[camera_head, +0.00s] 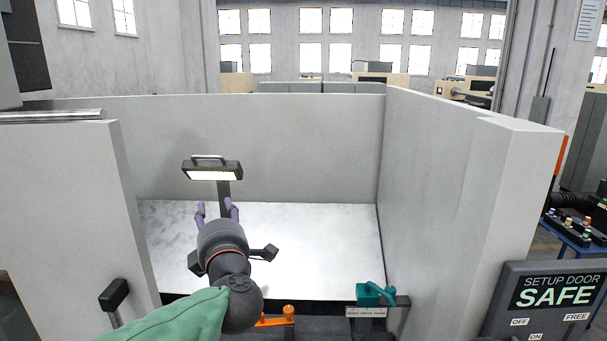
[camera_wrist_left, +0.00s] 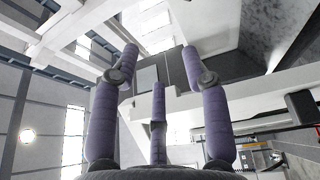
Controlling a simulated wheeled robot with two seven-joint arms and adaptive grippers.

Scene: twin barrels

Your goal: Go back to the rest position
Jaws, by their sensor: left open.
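My left gripper (camera_head: 217,210) is in the head view, at the end of a green-sleeved arm that comes in from the bottom left. It is over the pale marbled floor (camera_head: 310,235) of a walled booth. Its purple-grey fingers point away from me, toward a lamp on a post. In the left wrist view the fingers (camera_wrist_left: 158,85) are spread apart with nothing between them, so the gripper is open and empty. My right gripper is in neither view.
A lamp (camera_head: 212,170) with a lit panel stands behind my left gripper. Thick pale walls (camera_head: 440,170) close the booth at left, back and right. A teal latch (camera_head: 376,294) and an orange handle (camera_head: 288,314) are at the front edge. A "SETUP DOOR SAFE" panel (camera_head: 556,291) stands at lower right.

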